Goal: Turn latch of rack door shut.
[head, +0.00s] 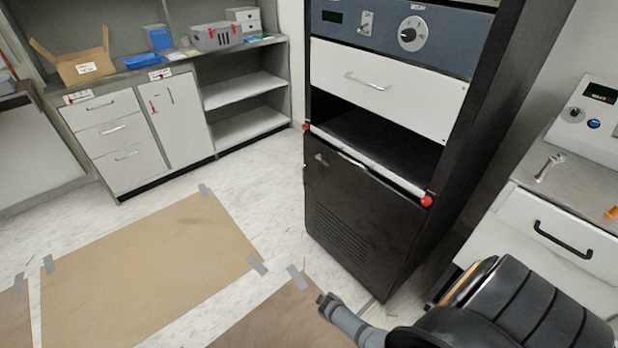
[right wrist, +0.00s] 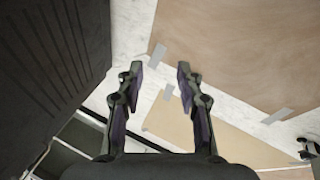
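The rack's black door (head: 350,215), with vent slots low down, fills the lower part of the tall rack in the head view. It looks about flush with the frame, but I cannot tell whether it is fully closed. A small silver latch (head: 321,160) sits near its upper left corner; its exact turn is too small to tell. My right gripper (head: 325,302) is low in front of the rack, below the door and well apart from the latch. In the right wrist view its two fingers (right wrist: 158,75) are spread and empty above the floor. My left gripper is not clearly in view.
A pale bar with red ends (head: 427,201) crosses the rack above the door, under an empty bay. A bench with a black-handled drawer (head: 563,240) stands close on the right. Taped brown sheets (head: 150,265) lie on the floor. Floor left of the rack is free.

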